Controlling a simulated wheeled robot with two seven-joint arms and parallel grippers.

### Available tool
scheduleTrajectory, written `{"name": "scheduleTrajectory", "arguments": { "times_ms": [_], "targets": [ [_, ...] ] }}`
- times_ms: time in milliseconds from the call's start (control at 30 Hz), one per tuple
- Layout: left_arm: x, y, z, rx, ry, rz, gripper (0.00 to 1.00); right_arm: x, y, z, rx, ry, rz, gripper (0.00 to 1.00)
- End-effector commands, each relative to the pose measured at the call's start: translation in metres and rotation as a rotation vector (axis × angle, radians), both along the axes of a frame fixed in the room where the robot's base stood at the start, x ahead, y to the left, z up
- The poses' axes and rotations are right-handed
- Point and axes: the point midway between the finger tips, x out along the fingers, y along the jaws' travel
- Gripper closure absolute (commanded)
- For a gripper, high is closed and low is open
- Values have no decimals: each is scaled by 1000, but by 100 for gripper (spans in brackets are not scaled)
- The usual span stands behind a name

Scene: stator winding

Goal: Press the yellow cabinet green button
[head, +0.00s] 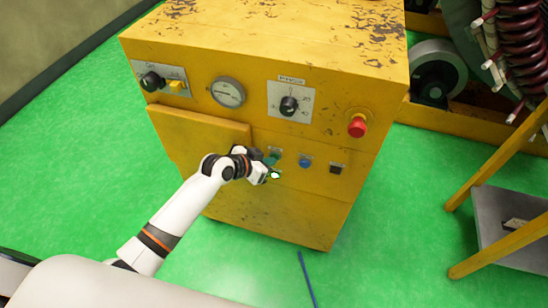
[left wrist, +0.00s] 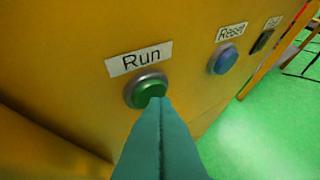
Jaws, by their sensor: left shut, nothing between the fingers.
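The yellow cabinet (head: 270,210) stands in the middle of the head view, its front facing me. Its round green button (left wrist: 147,88) sits under a "Run" label (left wrist: 139,58) in the left wrist view. My left gripper (head: 270,160) is at the cabinet front in the head view, its teal fingers shut and empty. In the left wrist view the fingertips (left wrist: 158,102) overlap the lower right part of the green button. Whether they touch it I cannot tell. In the head view the fingers and hand largely hide the button. My right gripper is not in view.
A blue "Reset" button (left wrist: 223,60) and a dark switch (head: 336,168) are to the right of the green one. Above are a gauge (head: 228,92), rotary knobs and a red button (head: 357,126). A yellow frame (head: 500,160) stands at right. Green floor is open at left.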

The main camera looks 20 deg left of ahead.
Motion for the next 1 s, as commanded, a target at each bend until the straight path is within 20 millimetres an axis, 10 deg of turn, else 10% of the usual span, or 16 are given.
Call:
{"name": "scheduleTrajectory", "arguments": {
  "times_ms": [1000],
  "targets": [
    [-48,2,3,1,2,-1,100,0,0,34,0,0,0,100]
  ]
}}
